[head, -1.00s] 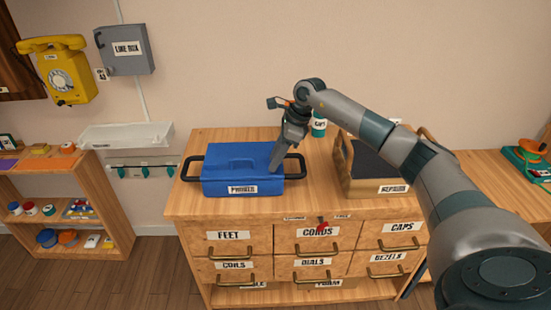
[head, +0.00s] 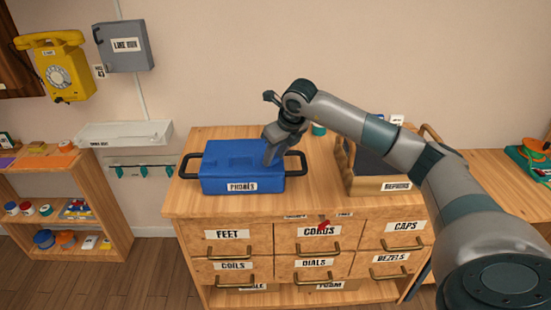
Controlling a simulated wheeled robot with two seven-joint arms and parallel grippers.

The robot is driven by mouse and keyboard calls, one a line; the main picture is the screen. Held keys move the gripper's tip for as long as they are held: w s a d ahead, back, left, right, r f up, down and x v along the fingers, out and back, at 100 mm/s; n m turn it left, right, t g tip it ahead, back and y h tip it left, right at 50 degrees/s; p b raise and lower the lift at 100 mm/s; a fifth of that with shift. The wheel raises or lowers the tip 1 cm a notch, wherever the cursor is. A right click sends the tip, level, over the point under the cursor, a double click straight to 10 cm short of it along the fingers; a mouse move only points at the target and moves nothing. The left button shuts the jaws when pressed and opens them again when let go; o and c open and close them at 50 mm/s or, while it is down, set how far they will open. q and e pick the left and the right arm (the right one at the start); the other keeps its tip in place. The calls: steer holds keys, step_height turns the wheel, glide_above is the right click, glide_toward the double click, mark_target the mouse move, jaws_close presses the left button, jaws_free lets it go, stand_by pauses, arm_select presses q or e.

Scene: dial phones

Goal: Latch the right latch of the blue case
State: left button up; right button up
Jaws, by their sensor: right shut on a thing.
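The blue case (head: 228,170) with a PHONES label (head: 242,187) sits on top of the wooden drawer cabinet. It has dark side handles, the left one (head: 187,166) and the right one (head: 297,164). My right gripper (head: 269,158) reaches down over the right part of the case lid, with its fingertips at the case's top right side. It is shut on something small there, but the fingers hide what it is. The right latch cannot be made out. My left gripper is not in view.
A wooden REPAIRS box (head: 382,186) stands right of the case, below my right arm. A green cup (head: 319,129) is behind. Labelled drawers with brass handles (head: 314,261) are below. Bare cabinet top (head: 318,195) lies between case and box.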

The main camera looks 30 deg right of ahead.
steer(key=m, duration=0.1)
steer(key=m+h+b, duration=0.1)
steer(key=m, duration=0.1)
steer(key=shift+a+f+m+b, duration=0.1)
steer(key=shift+a+m+b, duration=0.1)
steer(key=shift+m+b, duration=0.1)
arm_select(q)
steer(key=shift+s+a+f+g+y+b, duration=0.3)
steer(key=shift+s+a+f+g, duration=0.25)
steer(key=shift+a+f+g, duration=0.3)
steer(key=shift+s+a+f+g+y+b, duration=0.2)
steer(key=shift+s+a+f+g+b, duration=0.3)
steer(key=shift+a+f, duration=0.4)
arm_select(e)
steer(key=shift+m+g+h, duration=0.3)
steer(key=shift+m+h, duration=0.6)
steer(key=shift+m, duration=1.1)
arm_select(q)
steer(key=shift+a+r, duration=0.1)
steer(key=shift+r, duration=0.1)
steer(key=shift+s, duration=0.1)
arm_select(e)
steer(key=o, duration=1.1)
steer(key=shift+a, duration=0.1)
